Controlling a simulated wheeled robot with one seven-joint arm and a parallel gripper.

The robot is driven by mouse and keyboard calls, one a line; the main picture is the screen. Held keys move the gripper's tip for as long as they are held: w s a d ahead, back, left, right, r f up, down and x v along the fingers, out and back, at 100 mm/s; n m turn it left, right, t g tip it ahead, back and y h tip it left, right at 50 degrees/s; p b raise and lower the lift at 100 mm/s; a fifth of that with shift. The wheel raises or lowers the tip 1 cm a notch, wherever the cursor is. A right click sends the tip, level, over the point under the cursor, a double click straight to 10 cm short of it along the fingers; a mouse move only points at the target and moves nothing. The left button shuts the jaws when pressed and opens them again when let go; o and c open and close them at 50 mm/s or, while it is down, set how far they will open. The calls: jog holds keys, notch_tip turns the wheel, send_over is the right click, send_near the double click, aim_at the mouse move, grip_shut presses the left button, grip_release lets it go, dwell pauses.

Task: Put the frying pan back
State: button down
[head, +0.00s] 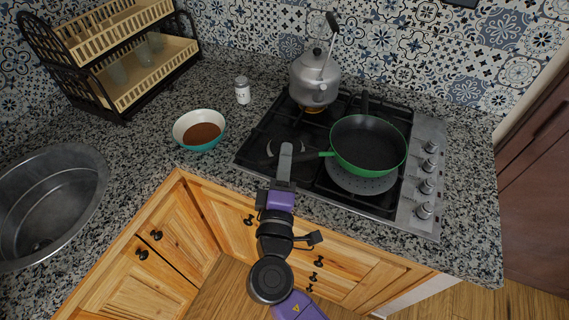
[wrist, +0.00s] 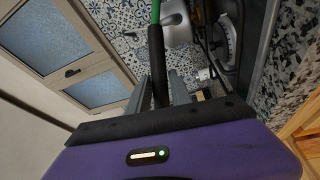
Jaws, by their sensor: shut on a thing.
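The frying pan (head: 368,146) has a green outside and a dark inside. In the head view it is upright over the right front part of the stove (head: 425,160), above a round grey plate (head: 362,182). I cannot tell whether they touch. Its handle points left, green near the pan and black at the end. My gripper (head: 285,152) is shut on the black handle, over the left front of the stove. In the wrist view the black handle (wrist: 156,62) runs up between the fingers (wrist: 160,92). The pan's bowl is out of that view.
A metal kettle (head: 314,78) stands on a back burner with an orange glow below it. A bowl of brown contents (head: 200,130) and a white jar (head: 242,90) stand left of the stove. A dish rack (head: 110,50) and a sink (head: 48,205) are farther left.

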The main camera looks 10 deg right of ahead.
jog(key=shift+f, duration=0.8)
jog(key=c, duration=1.2)
grip_release()
jog(key=shift+f, duration=0.15)
jog(key=shift+b+v, duration=1.85)
jog(key=shift+v, duration=4.15)
